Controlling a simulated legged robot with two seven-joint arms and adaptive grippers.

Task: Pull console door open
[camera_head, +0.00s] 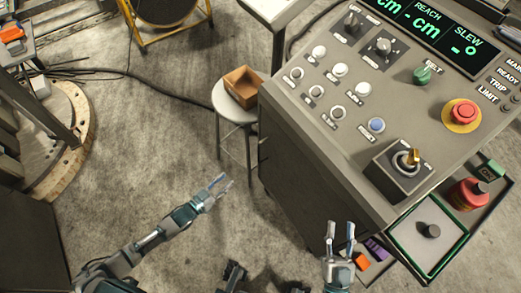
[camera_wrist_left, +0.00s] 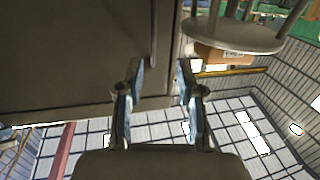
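The console (camera_head: 320,150) stands right of centre in the head view, its dark side face turned towards my left gripper. In the left wrist view, which looks upside down, the grey console panel (camera_wrist_left: 80,55) fills the upper left. A thin vertical bar (camera_wrist_left: 153,35), possibly the door handle, runs along it; I cannot clearly make out the door's edges. My left gripper (camera_head: 222,182) is left of the console, apart from it; its fingers (camera_wrist_left: 158,78) are spread and nothing shows between them. My right gripper (camera_head: 340,235) is open and empty in front of the console.
A round stool (camera_head: 228,106) with a cardboard box (camera_head: 242,86) stands just beyond my left gripper, close to the console. Open trays (camera_head: 405,250) jut out at the console's right front. The concrete floor left of my left gripper is clear. A cable crosses it further back.

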